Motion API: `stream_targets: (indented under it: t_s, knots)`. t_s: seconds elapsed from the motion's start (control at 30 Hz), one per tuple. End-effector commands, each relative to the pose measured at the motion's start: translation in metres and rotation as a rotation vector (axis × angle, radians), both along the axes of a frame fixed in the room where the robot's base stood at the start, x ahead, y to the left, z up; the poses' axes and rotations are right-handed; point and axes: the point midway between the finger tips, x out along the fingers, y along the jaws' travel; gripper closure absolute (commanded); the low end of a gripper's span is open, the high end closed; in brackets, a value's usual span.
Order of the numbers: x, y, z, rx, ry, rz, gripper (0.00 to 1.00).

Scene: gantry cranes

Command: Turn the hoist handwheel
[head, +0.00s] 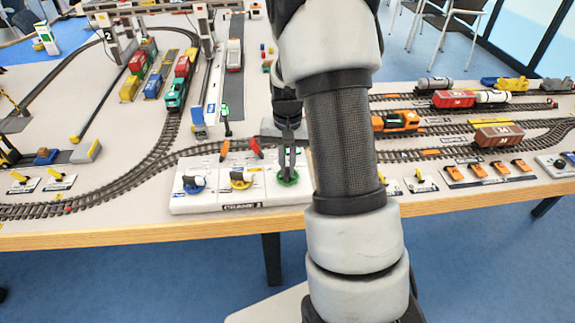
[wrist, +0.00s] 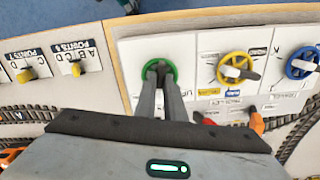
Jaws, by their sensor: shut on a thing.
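A white crane control panel (head: 212,203) lies at the table's front edge, with blue (head: 194,185), yellow (head: 241,180) and green (head: 288,179) handwheels in a row. The green wheel is at the right end in the head view. In the wrist view, the green wheel (wrist: 174,70) is at the upper middle, with the yellow (wrist: 237,67) and blue (wrist: 302,62) wheels to its right. My gripper (wrist: 158,68) is shut on the green handwheel from above. Its fingers hide the grip and part of the rim. The label beside the green wheel is too unclear to read.
Red-orange levers (head: 255,148) stand along the panel's back edge, close to my gripper. Tracks and a green locomotive (head: 175,95) lie behind. Point levers (head: 420,183) sit right of the panel. The table's front edge (head: 130,236) runs close before the panel.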

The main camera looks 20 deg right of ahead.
Motion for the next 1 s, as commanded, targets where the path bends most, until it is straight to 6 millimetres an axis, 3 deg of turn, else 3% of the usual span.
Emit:
stream_targets:
  t_s: [0.07,0.1,0.2,0.57,0.77,1.0]
  knots:
    - [0.000,0.000,0.000,0.000,0.000,0.001,1.00]
    - [0.000,0.000,0.000,-0.001,-0.001,0.001,0.86]
    - [0.000,0.000,0.000,-0.001,-0.001,0.001,0.72]
    - [0.001,0.000,0.006,0.000,-0.002,0.001,0.72]
    - [0.001,0.000,0.040,-0.001,-0.005,0.001,0.72]
    - [0.001,0.000,0.100,-0.002,-0.006,0.002,0.72]
